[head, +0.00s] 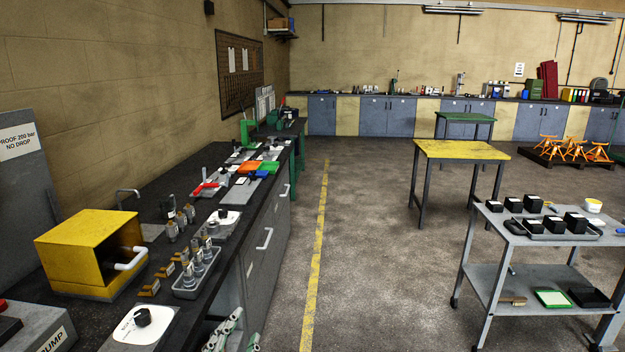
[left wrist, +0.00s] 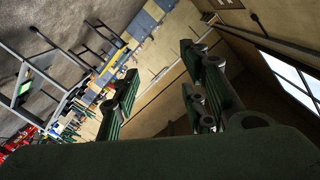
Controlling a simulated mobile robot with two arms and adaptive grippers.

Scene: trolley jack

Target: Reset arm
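My left gripper (head: 238,336) shows at the bottom edge of the head view, beside the front of the long dark workbench (head: 258,208). Its green-and-grey fingers are apart, and no object shows between them. In the left wrist view the gripper (left wrist: 160,85) is also spread open and empty, with the wall and far room behind it. The rest of my left arm is out of the head view. My right gripper is in neither view.
The workbench carries a yellow box (head: 75,240), metal fittings and a grey tray (head: 190,290). A grey trolley (head: 535,270) with black blocks stands at right. A yellow-topped table (head: 460,150) and orange stands (head: 575,148) are farther back. Floor is clear between bench and trolley.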

